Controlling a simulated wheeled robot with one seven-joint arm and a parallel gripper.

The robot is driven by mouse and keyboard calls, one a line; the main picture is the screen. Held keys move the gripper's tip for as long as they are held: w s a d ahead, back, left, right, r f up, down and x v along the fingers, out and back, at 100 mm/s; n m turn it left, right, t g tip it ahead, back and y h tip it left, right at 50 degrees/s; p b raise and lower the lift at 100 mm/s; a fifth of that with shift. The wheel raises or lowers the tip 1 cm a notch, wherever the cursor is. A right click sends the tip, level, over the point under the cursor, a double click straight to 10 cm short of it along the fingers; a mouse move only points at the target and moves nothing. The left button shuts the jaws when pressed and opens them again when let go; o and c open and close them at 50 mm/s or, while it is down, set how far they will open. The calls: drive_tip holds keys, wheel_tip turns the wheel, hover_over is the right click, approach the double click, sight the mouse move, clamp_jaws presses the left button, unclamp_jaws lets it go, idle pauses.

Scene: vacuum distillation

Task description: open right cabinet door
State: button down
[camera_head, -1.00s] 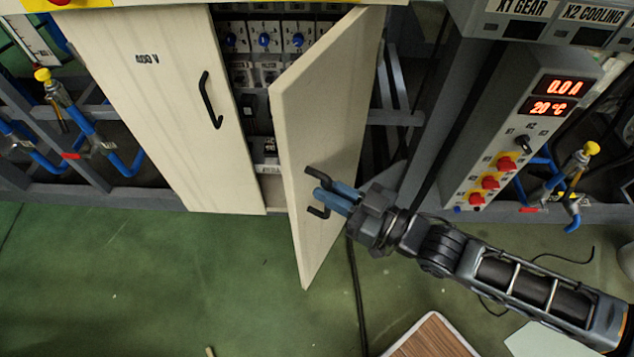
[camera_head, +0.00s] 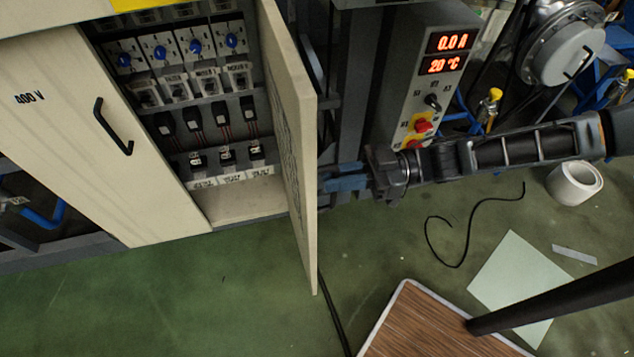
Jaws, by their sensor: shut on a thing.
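The right cabinet door (camera_head: 285,130) stands wide open, seen nearly edge-on, hinged at the right side of the cabinet. Its outer face and handle are hidden from this view. My gripper (camera_head: 338,179), with blue fingers, is at the outer side of the door, right of its edge, and is shut on the door handle. The open half of the cabinet shows rows of switches with blue knobs (camera_head: 195,46) and breakers (camera_head: 195,120). The left cabinet door (camera_head: 70,130), marked 400 V with a black handle (camera_head: 113,127), is closed.
A grey control panel (camera_head: 425,85) with red displays stands behind my arm. A brown-topped table (camera_head: 425,325) is at the lower right. A white roll (camera_head: 575,183), a pale sheet (camera_head: 518,280) and a black cable (camera_head: 447,262) lie on the floor. The green floor before the cabinet is clear.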

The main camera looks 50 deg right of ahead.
drive_tip(key=shift+s+d+r, duration=0.15)
drive_tip(key=shift+d, duration=0.45)
drive_tip(key=shift+s+d+r, duration=0.1)
drive_tip(key=shift+d, duration=0.45)
drive_tip(key=c, duration=1.2)
unclamp_jaws()
drive_tip(key=shift+a+f, duration=0.1)
drive_tip(key=shift+s, duration=0.1)
drive_tip(key=b+v, duration=0.1)
drive_tip(key=v, duration=0.6)
drive_tip(key=shift+s+d, duration=0.25)
